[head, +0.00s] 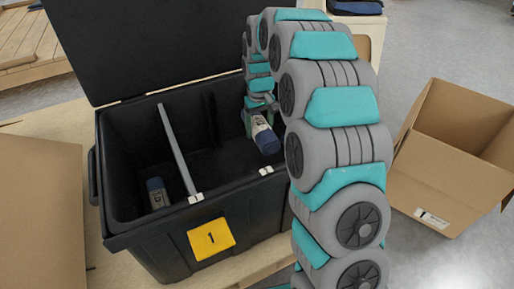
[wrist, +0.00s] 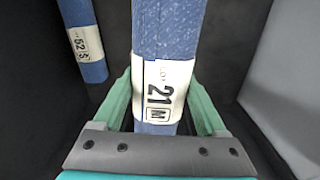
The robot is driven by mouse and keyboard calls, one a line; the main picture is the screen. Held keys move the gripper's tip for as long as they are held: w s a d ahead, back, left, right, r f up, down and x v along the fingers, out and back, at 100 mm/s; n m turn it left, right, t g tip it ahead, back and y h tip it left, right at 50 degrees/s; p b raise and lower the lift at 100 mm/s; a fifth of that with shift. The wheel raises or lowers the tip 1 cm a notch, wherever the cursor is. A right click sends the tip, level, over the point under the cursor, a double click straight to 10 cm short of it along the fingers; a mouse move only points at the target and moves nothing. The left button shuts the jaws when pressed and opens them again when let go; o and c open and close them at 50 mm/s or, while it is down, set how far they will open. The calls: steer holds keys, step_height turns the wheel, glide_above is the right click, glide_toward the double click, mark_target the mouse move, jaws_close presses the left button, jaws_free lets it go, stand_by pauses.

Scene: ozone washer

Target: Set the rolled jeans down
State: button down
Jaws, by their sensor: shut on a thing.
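A rolled pair of blue jeans (head: 264,137) with a white label band is held in my gripper (head: 253,108). In the wrist view, the green fingers of my gripper (wrist: 163,112) are on both sides of the held roll (wrist: 167,40), whose band (wrist: 160,90) reads 21 M. Another blue roll (head: 157,192) is in the left compartment. A roll with a white label (wrist: 86,40) also shows at upper left in the wrist view.
A grey-topped divider (head: 178,150) splits the bin. Its black lid (head: 150,40) stands open behind, and a yellow tag 1 (head: 211,238) is on the front. An open cardboard box (head: 455,155) is at right, another box (head: 40,220) at left.

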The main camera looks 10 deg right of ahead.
mark_target(261, 125)
steer(key=r, duration=0.3)
steer(key=r+m, duration=0.1)
steer(key=r, duration=0.1)
steer(key=s+r+m, duration=0.1)
steer(key=r, duration=0.2)
steer(key=shift+r+p, duration=0.3)
steer(key=shift+p, duration=0.1)
steer(key=r+p, duration=0.1)
steer(key=p, duration=0.1)
steer(key=r+p, duration=0.1)
steer(key=p, duration=0.2)
steer(key=shift+s, duration=0.25)
steer(key=p, duration=0.2)
steer(key=r+p, duration=0.1)
steer(key=p, duration=0.2)
steer(key=shift+s+r, duration=0.25)
steer(key=shift+s, duration=0.15)
steer(key=s+r+p, duration=0.1)
steer(key=p, duration=0.5)
steer(key=shift+s+r+p, duration=0.25)
steer(key=shift+s+p, duration=0.05)
steer(key=shift+p, duration=0.1)
